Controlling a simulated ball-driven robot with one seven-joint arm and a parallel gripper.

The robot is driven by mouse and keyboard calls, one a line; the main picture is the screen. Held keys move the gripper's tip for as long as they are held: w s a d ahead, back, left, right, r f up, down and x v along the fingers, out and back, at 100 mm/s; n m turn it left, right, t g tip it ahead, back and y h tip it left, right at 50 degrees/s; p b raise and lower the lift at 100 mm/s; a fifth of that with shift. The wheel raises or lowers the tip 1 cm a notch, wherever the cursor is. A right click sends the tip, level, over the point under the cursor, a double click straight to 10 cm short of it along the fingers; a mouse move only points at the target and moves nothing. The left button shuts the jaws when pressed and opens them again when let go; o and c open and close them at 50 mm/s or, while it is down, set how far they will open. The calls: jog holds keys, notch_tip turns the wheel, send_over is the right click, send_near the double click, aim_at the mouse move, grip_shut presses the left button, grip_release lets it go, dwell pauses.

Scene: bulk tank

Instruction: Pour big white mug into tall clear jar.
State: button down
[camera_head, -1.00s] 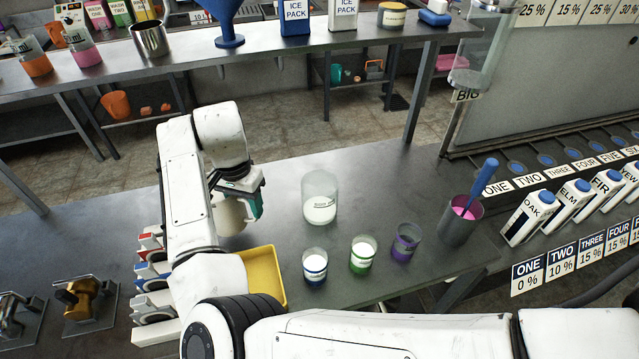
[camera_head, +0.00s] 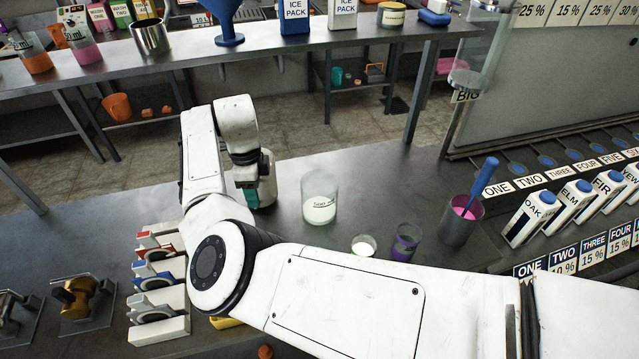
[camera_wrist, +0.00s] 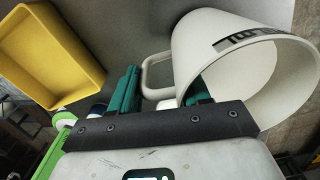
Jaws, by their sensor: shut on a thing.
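The big white mug (camera_wrist: 240,45) fills the right of the wrist view, its wide mouth facing the camera and its handle between my teal fingers. My gripper (camera_wrist: 160,92) is shut on the mug at the handle side. In the head view my gripper (camera_head: 252,196) is left of the tall clear jar, and the mug (camera_head: 268,170) shows partly behind it. The tall clear jar (camera_head: 320,185) stands upright on the grey table, with white contents low in it. Mug and jar are apart. I cannot tell what is in the mug.
Close to the jar's front right stand a small beaker with white contents (camera_head: 364,246) and a purple-banded beaker (camera_head: 406,242). A metal cup (camera_head: 460,220) with a blue-handled tool stands farther right. A yellow tray (camera_wrist: 55,45) is mostly hidden by my arm in the head view.

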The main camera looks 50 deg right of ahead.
aim_at(262, 181)
jog(key=m, duration=0.2)
jog(key=w+d+m, duration=0.1)
jog(key=m, duration=0.1)
jog(key=w+d+m, duration=0.1)
jog(key=m, duration=0.1)
jog(key=shift+d, duration=0.25)
jog(key=shift+s+a+r+p, duration=0.15)
jog(key=shift+r+p, duration=0.1)
jog(key=shift+p, duration=0.3)
jog(key=shift+s+r+t+p, duration=0.3)
jog(key=shift+t+p, duration=0.2)
jog(key=shift+p, duration=0.65)
jog(key=t+p, duration=0.1)
jog(key=p, duration=0.1)
jog(key=s+r+t+p, duration=0.1)
jog(key=t+p, duration=0.1)
jog(key=p, duration=0.1)
jog(key=shift+s+d+y, duration=0.3)
jog(key=shift+s+r+p, duration=0.15)
jog(key=shift+r+p, duration=0.3)
jog(key=shift+s+f+t, duration=0.1)
jog(key=shift+t, duration=0.3)
